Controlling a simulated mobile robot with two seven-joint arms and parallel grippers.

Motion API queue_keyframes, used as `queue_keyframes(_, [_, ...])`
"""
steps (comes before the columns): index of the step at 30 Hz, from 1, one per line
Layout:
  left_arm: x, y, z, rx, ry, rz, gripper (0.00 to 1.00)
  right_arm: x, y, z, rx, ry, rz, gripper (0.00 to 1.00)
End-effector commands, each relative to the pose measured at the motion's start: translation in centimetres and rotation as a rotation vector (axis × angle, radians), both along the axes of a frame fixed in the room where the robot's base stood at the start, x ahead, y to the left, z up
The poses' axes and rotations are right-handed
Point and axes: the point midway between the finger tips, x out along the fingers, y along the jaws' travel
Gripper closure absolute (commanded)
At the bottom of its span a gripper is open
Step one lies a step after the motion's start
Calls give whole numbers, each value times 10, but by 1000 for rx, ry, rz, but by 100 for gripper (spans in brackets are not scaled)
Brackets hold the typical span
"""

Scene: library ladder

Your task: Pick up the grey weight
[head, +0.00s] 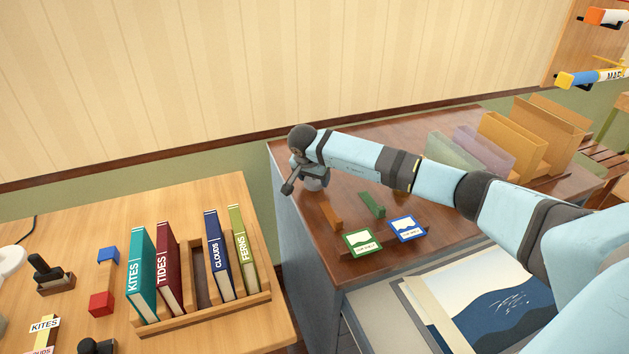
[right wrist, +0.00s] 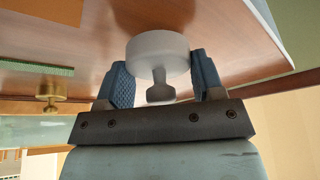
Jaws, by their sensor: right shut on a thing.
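The grey weight (right wrist: 158,55) is a round, pale grey disc with a narrower knob. In the right wrist view it sits between the two blue finger pads of my right gripper (right wrist: 160,85), which is shut on it. In the head view my right gripper (head: 296,184) is at the left end of the dark wooden cabinet top, and the grey weight (head: 316,184) shows partly behind it. I cannot tell whether the weight touches the cabinet top. My left gripper is not in view.
Folders stand at the back right. A wooden book rack (head: 262,297) with several books stands on the left desk.

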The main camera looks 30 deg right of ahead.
Motion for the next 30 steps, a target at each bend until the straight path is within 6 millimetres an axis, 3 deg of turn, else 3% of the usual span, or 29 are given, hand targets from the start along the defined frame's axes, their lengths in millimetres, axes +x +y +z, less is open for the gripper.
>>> queue_keyframes(5, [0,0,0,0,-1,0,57,1,-1,35,-2,-5,0,77])
queue_keyframes(12, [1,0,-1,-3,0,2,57,1,-1,104,-3,-7,0,77])
queue_keyframes(18, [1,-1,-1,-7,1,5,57,0,-1,152,-2,-4,-1,77])
queue_keyframes(24, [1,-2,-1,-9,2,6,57,0,-1,179,-1,-2,-1,77])
queue_keyframes(30, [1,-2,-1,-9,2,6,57,0,0,188,0,-1,0,77])
